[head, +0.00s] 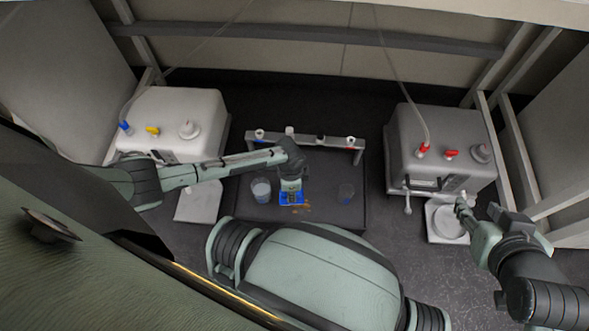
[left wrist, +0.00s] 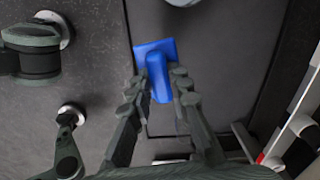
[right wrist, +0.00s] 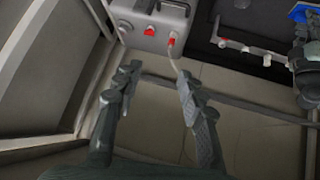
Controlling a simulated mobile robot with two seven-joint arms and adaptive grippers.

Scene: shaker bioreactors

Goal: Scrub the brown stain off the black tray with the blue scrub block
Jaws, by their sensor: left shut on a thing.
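The blue scrub block (head: 292,199) is low over the black tray (head: 325,216), at its middle near the front. My left gripper (head: 291,185) is shut on the block, seen from above. In the left wrist view, its fingers (left wrist: 158,84) are on both sides of the narrow part of the block (left wrist: 154,55). The brown stain (head: 301,210) shows just in front and to the right of the block; the block may hide part of it. Contact with the tray cannot be told. My right gripper (right wrist: 154,82) is open and empty, far right of the tray.
A cup with pale contents (head: 261,191) stands left of the block, and a darker clear cup (head: 345,193) stands right. A low rack (head: 312,140) spans the tray's back.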

